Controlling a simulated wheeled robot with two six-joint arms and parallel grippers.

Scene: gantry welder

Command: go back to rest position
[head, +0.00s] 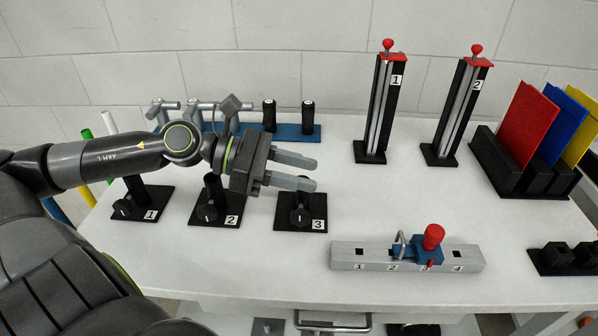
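My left arm comes in from the left and reaches over the left part of the white table. My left gripper (314,174) points to the right. Its two grey fingers are apart, with nothing between them. It is above and behind the black holder marked 3 (312,225) and in front of the blue rack (312,132). The gripper and wrist hide part of the rack and the upper part of the holder marked 2 (205,219). My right gripper is not in view.
A holder marked 1 (152,208) stands left. Two red-topped towers (375,115) (457,115) stand at the back. A grey block (350,256) carries a blue clamp with a red knob (433,236). Coloured panels (527,122) stand in a black rack. The table's middle right is clear.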

